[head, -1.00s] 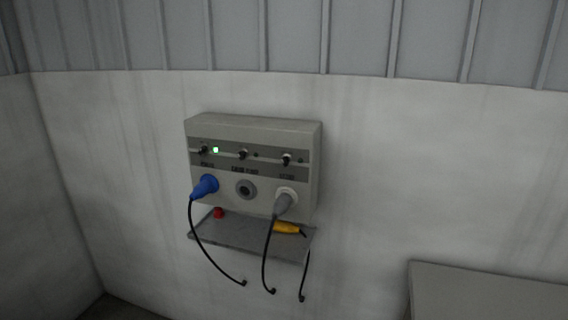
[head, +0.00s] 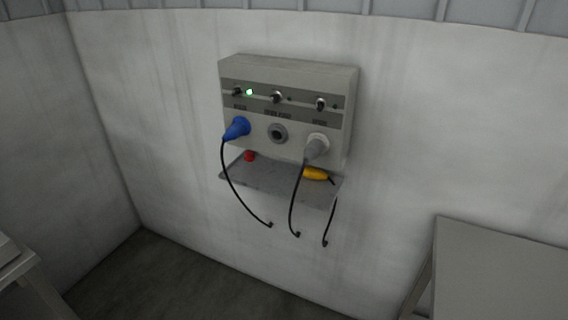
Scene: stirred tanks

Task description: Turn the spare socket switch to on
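A grey socket box (head: 290,72) is mounted on the white wall, a little right of the middle in the head view. Its dark upper strip carries three small switches: a left switch (head: 237,91) with a lit green lamp (head: 249,92) beside it, a middle switch (head: 276,97) and a right switch (head: 320,104), both beside dark lamps. Below, a blue plug (head: 237,128) fills the left socket, the middle socket (head: 278,133) is empty, and a grey plug (head: 315,148) fills the right one. The labels are too small to read. Neither gripper is in view.
A grey shelf (head: 270,182) under the box holds a red item (head: 249,156) and a yellow plug (head: 315,173). Black cables hang below. A grey table (head: 500,265) stands at lower right, another surface (head: 15,268) at lower left. Floor (head: 190,275) between them is clear.

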